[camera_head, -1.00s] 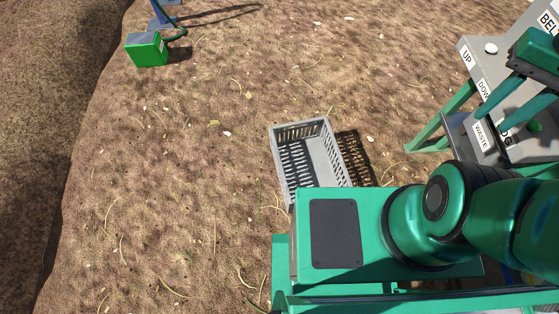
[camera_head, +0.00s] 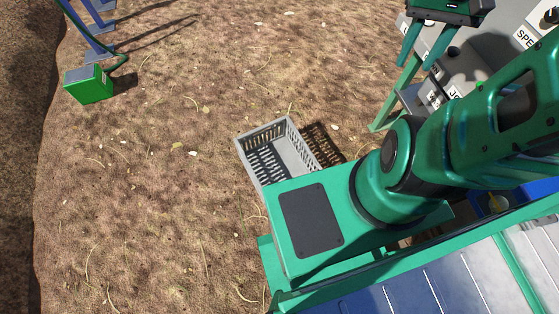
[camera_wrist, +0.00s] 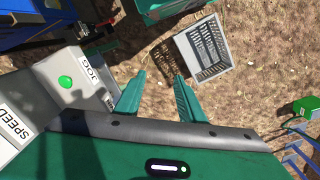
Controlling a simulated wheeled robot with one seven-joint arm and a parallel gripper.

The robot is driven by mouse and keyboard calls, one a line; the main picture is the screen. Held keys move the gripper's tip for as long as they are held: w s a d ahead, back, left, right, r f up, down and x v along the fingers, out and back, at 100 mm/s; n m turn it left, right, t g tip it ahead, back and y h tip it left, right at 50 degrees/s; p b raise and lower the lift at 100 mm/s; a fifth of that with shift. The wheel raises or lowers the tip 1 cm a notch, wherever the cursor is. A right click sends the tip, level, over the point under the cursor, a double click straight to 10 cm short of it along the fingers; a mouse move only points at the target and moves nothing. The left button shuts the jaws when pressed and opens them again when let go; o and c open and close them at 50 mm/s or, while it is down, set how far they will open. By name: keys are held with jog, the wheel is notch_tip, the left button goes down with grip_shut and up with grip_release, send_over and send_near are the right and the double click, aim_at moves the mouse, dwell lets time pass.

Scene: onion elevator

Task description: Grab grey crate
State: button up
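The grey crate (camera_head: 293,143) is a slatted open-topped box on the brown ground, just beyond my green base in the head view. Its near end is hidden behind my base there. In the wrist view the crate (camera_wrist: 221,56) lies beyond my fingertips, up and to the right, and looks empty. My gripper (camera_wrist: 160,82) has two green fingers spread apart with nothing between them. In the head view my gripper (camera_head: 418,45) is raised at the upper right, in front of the control panel and apart from the crate.
A grey control panel (camera_head: 462,68) on a green stand is at the upper right, close to my gripper; it also shows in the wrist view (camera_wrist: 72,95). A green box (camera_head: 88,85) with a hose stands at the upper left. Ground left of the crate is clear.

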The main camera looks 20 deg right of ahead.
jog(key=w+d+f+n+h, duration=0.1)
jog(key=w+f+n, duration=0.2)
jog(key=w+f, duration=1)
jog(key=w+a+f+n, duration=0.2)
jog(key=w+f, duration=0.8)
jog(key=f, duration=0.3)
jog(key=s+a+f+n, duration=0.1)
jog(key=a+f, duration=0.2)
jog(key=f, duration=0.8)
jog(key=s+a+f+n+y, duration=0.1)
jog(key=a+f, duration=0.2)
jog(key=f, duration=0.9)
jog(key=s+a+f, duration=0.1)
jog(key=a+f, duration=0.3)
jog(key=f, duration=0.7)
jog(key=shift+s+f+n, duration=0.25)
jog(key=shift+n, duration=0.15)
send_over(306, 146)
notch_tip(306, 146, down, 4)
jog(key=shift+w+d+f, duration=0.1)
jog(key=shift+f, duration=3.3)
grip_shut()
